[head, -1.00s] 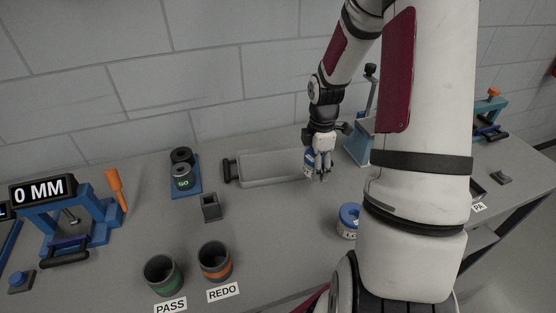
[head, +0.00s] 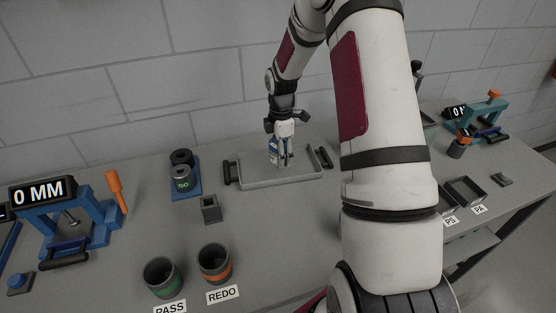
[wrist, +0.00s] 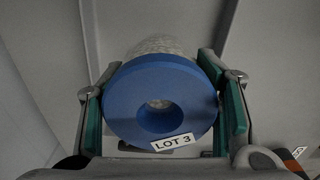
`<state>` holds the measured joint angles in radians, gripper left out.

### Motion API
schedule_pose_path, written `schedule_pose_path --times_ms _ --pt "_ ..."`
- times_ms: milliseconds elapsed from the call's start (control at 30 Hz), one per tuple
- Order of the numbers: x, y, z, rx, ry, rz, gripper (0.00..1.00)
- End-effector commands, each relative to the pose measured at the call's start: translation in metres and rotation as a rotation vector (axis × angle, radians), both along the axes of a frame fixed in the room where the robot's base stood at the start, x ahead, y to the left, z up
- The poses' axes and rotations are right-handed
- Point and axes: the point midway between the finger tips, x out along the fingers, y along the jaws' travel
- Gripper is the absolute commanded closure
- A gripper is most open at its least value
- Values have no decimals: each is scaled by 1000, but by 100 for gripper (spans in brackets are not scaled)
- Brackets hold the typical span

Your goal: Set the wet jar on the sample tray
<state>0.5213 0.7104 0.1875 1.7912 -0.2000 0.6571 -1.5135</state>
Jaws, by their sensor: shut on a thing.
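My gripper (head: 282,158) is shut on a jar (head: 273,150) with a blue lid and clear sides. In the wrist view the jar's blue lid (wrist: 160,100) sits between the two green-padded fingers, with a LOT 3 label at its edge. Grey granules show through its side. I cannot tell from its look whether it is wet. The sample tray (head: 285,184) is a shallow grey tray with dark handles at its left and right ends. The gripper and jar are over the tray. I cannot tell whether the jar's base touches it.
A PASS cup (head: 163,277) and a REDO cup (head: 214,263) stand at the front. A blue stand with dark cylinders (head: 183,172) and a small grey block (head: 210,209) are left of the tray. My arm hides the table right of the tray.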

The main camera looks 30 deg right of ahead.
Motion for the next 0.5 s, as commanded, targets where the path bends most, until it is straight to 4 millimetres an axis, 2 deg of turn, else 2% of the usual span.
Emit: schedule_pose_path --times_ms 133,300,500 --pt "12 5 -1 0 0 0 82" --pt "8 4 -27 1 4 -1 82" --pt "10 4 -36 0 0 -1 82"
